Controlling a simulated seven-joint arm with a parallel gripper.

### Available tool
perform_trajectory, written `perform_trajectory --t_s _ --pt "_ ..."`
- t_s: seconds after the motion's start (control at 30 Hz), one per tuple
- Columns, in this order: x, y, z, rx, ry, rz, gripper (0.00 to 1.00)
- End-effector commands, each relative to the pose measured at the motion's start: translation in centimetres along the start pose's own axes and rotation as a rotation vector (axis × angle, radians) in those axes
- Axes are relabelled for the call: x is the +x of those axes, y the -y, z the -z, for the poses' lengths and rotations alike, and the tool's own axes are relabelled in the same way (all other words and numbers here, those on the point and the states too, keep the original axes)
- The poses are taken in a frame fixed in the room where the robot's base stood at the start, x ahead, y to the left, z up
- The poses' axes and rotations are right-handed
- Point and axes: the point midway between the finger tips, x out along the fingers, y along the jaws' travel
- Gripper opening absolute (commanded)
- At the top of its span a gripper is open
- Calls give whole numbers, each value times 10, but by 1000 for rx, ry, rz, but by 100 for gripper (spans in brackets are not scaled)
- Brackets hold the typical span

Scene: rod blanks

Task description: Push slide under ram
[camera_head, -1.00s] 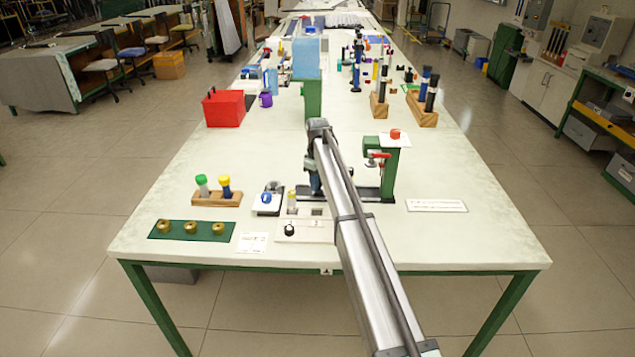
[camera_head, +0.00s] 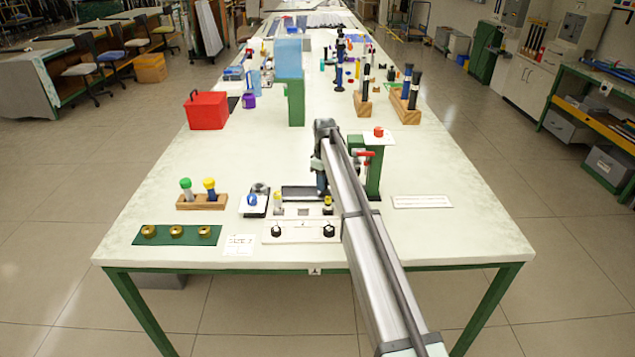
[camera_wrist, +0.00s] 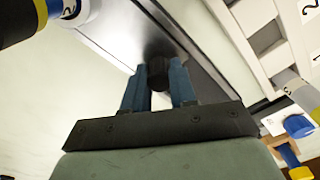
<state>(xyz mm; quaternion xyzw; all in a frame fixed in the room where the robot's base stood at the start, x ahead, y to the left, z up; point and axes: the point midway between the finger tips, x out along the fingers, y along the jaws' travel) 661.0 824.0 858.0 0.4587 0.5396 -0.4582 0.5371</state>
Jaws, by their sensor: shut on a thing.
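In the head view my gripper (camera_head: 321,180) is low over the dark slide track (camera_head: 298,193), partly hidden by my arm. The green press (camera_head: 375,170) with a red top knob (camera_head: 378,132) and red handle stands just right of my gripper. Its ram and the space under it are largely hidden by my arm.
A white panel (camera_head: 300,232) with black knobs and yellow-topped rods lies in front of the track. Left are a wooden rack (camera_head: 201,202) with two rods and a green strip (camera_head: 165,235) with brass rings. A green post with a blue box (camera_head: 289,58) stands behind.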

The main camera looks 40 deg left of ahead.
Motion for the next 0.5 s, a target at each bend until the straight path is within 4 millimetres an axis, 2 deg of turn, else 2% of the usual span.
perform_trajectory --t_s 0.1,0.13,0.37,0.5 --pt "0 -4 -5 4 7 -4 0" --pt "0 -4 -5 4 7 -4 29" --pt "0 -3 -4 3 6 -3 51" --pt "0 -2 -3 3 5 -3 52"
